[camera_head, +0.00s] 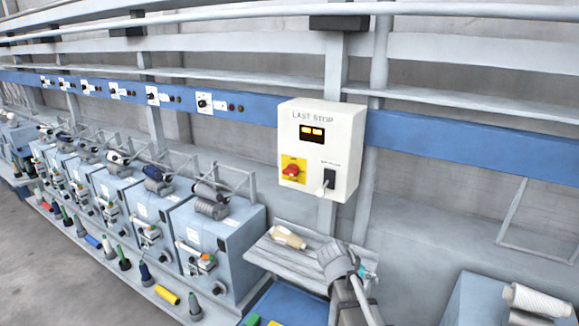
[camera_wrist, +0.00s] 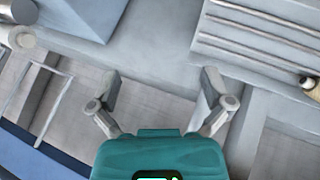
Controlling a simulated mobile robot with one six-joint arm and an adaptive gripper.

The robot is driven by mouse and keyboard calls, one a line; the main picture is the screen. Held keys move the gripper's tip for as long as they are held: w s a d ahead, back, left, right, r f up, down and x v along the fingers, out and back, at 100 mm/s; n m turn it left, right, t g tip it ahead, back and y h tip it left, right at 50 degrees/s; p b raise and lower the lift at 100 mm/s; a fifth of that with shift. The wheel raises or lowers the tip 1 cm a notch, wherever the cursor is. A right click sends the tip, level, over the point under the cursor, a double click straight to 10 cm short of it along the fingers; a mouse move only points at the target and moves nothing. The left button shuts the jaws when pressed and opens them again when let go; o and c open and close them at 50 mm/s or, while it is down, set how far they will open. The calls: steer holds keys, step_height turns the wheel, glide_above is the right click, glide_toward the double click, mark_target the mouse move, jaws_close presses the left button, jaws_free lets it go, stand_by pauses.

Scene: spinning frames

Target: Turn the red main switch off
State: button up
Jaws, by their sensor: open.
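The red main switch (camera_head: 292,171) is a red rotary knob on a yellow plate, on the lower left of the white control box (camera_head: 343,148) marked "LAST STOP". A small display on the box shows lit orange digits. A black switch (camera_head: 329,178) sits to the right of the knob. My gripper shows in the wrist view (camera_wrist: 157,85) with its two fingers spread apart and nothing between them. In the head view my arm is below the box, and the fingers there cannot be made out clearly. The red switch is not in the wrist view.
A slatted shelf (camera_head: 285,262) with a tan cone (camera_head: 288,237) lies below the box. Blue-grey spinning units (camera_head: 217,240) line the left, with bobbins in front. A white yarn spool (camera_head: 537,301) lies at the lower right. The space in front of the box looks clear.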

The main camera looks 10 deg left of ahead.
steer(key=w+a+r+t+h+p, duration=0.1)
steer(key=w+a+r+t+p, duration=0.15)
steer(key=w+a+r, duration=0.4)
steer(key=t+y+p, duration=0.1)
steer(key=t+p, duration=0.4)
steer(key=t, duration=0.5)
glide_toward(288, 173)
steer(key=v, duration=0.3)
steer(key=shift+w+a+r+m, duration=0.1)
steer(key=shift+w+r+m, duration=0.1)
steer(key=shift+m, duration=0.2)
steer(key=shift+g, duration=0.25)
steer(key=x, duration=1.3)
steer(key=shift+w+r, duration=0.1)
steer(key=shift+w, duration=0.2)
steer(key=c, duration=1.1)
